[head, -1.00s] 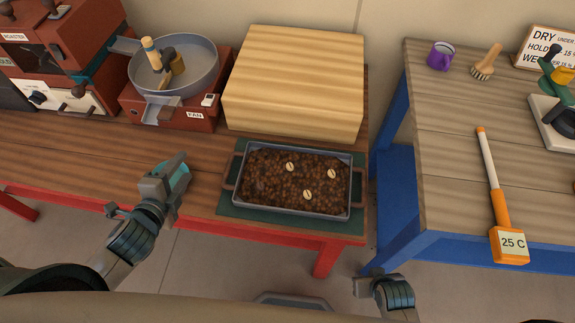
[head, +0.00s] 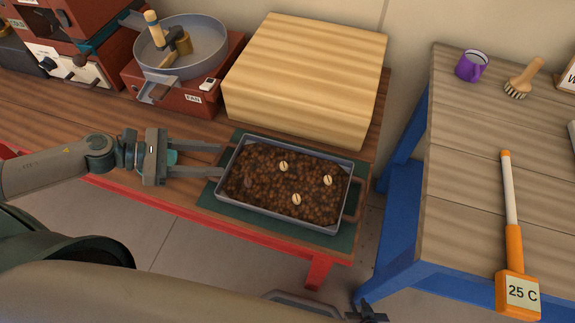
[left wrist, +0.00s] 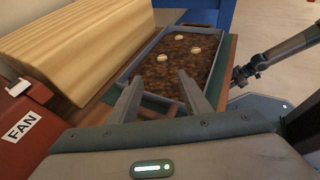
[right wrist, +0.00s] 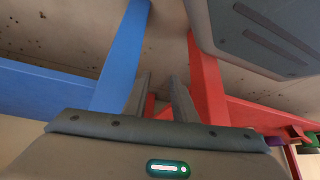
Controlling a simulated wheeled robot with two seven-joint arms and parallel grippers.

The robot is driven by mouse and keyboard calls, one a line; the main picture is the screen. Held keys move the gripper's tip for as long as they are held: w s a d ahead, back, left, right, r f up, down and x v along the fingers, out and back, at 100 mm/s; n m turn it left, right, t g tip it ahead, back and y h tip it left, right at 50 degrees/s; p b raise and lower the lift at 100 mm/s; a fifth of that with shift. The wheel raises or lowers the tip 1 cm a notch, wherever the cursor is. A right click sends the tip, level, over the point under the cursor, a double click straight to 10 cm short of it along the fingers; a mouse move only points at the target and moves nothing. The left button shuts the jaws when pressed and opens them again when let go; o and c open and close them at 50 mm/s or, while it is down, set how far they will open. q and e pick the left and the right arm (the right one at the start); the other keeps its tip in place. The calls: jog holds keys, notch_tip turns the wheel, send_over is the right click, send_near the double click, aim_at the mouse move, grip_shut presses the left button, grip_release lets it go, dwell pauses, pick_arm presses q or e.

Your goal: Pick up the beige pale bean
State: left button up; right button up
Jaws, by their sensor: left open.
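Three pale beige beans lie on top of dark brown beans in a grey tray (head: 228,166): the upper one (head: 283,166), the right one (head: 327,180) and the lower one (head: 296,199). They also show in the left wrist view beyond the fingers, one of them at the tray's far side (left wrist: 180,36). My left gripper (head: 221,161) is open and empty, its fingertips by the tray's left end, apart from the pale beans. My right gripper (head: 367,312) is low at the bottom edge. In the right wrist view (right wrist: 159,78) its fingers are apart with nothing between them.
The tray rests on a green mat (head: 340,238) on the red-framed table. A large pale wooden block (head: 300,75) stands behind it. The red fan unit with a round pan (head: 205,55) is at back left. A blue-framed table (head: 465,190) is right, across a gap.

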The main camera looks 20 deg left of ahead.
aim_at(284, 166)
pick_arm(q)
jog(key=shift+w+d, duration=0.1)
jog(key=shift+d, duration=0.05)
jog(key=shift+x, duration=1)
jog(key=shift+p+x, duration=0.7)
jog(key=shift+x, duration=0.45)
jog(key=x, duration=0.1)
jog(key=p+x, duration=0.1)
jog(key=x, duration=0.1)
jog(key=shift+r, duration=0.25)
jog(key=p+x, duration=0.2)
jog(key=x, duration=0.2)
jog(key=shift+w+d+f, duration=0.1)
jog(key=shift+d+f, duration=0.2)
pick_arm(e)
jog(key=s+d+f+g, duration=0.1)
jog(key=s+d, duration=0.1)
jog(key=s, duration=0.5)
jog(key=shift+s+f, duration=0.25)
jog(key=shift+f, duration=0.15)
pick_arm(q)
jog(key=shift+w, duration=0.1)
pick_arm(e)
jog(key=shift+r, duration=0.1)
